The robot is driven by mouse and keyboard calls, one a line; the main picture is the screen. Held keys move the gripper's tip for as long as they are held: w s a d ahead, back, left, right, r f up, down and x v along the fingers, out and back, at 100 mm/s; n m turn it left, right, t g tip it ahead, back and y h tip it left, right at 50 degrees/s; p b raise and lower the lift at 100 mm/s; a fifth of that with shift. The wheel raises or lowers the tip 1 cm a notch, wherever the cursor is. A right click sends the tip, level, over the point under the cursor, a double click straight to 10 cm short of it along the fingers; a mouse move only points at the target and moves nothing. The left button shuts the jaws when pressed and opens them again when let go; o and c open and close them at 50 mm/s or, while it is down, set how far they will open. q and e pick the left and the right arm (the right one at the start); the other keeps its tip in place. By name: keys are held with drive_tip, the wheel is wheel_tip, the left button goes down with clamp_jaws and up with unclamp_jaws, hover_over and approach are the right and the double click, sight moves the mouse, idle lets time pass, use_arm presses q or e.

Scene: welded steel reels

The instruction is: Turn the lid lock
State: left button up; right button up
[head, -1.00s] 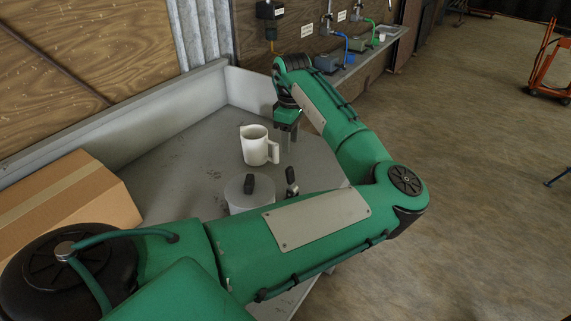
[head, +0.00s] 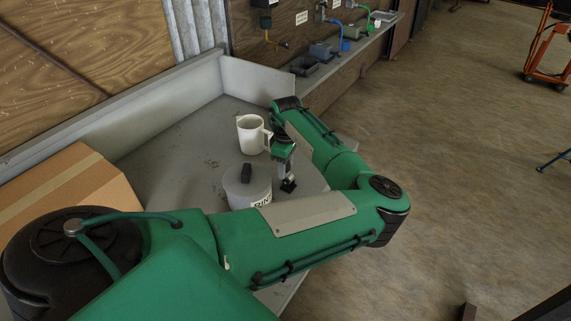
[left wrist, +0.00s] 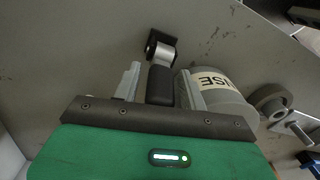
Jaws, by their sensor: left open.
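My left gripper (head: 284,172) is above this post, open. In the left wrist view a black block-shaped handle (left wrist: 160,85) lies between its fingers. I cannot tell whether they touch it.
A white jug (head: 250,135) stands behind the pot, close to my left forearm. A cardboard box (head: 75,195) is at the left of the bench. A raised edge (head: 265,85) borders the bench at the back. An orange trolley (head: 545,65) stands far off.

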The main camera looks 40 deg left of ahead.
use_arm(q)
clamp_jaws()
use_arm(e)
drive_tip(key=shift+s+d, duration=0.45)
drive_tip(key=shift+d, duration=0.3)
use_arm(q)
drive_tip(key=shift+r, duration=0.1)
use_arm(e)
drive_tip(key=shift+r, duration=0.1)
